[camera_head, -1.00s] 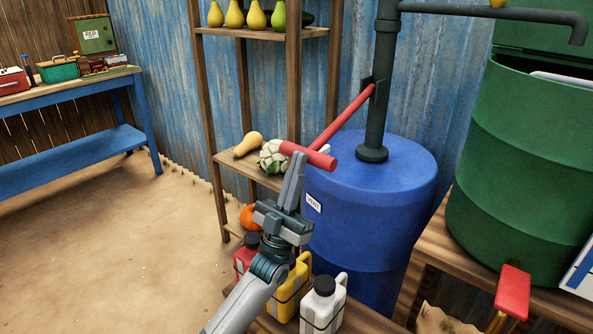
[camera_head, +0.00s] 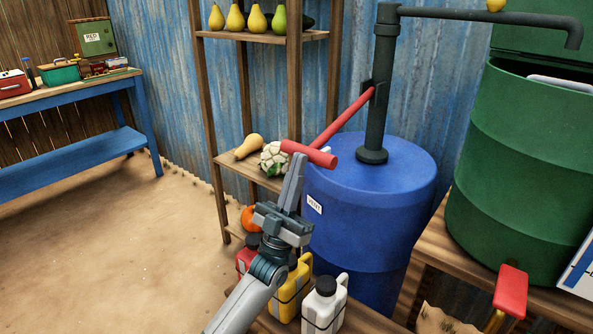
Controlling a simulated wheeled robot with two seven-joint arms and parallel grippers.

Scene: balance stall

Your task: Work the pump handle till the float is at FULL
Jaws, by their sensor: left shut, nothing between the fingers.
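The red pump handle (camera_head: 343,117) slopes down to the left from the dark pump pipe (camera_head: 380,85) on the blue drum (camera_head: 375,220). It ends in a thick red crossbar (camera_head: 312,154). My left gripper (camera_head: 297,162) is shut and empty, its fingers pointing up. Its tips are right below the crossbar in the picture; I cannot tell whether they touch it. A yellow ball (camera_head: 496,4), cut by the top edge, shows above the spout pipe; I cannot tell if it is the float. No FULL mark is readable. My right gripper is out of view.
A wooden shelf (camera_head: 205,130) with pears, a squash and a cauliflower stands close behind my gripper. Yellow (camera_head: 290,294) and white (camera_head: 325,310) jugs stand below my arm. A green barrel (camera_head: 515,170) stands right. The sandy floor at left is clear.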

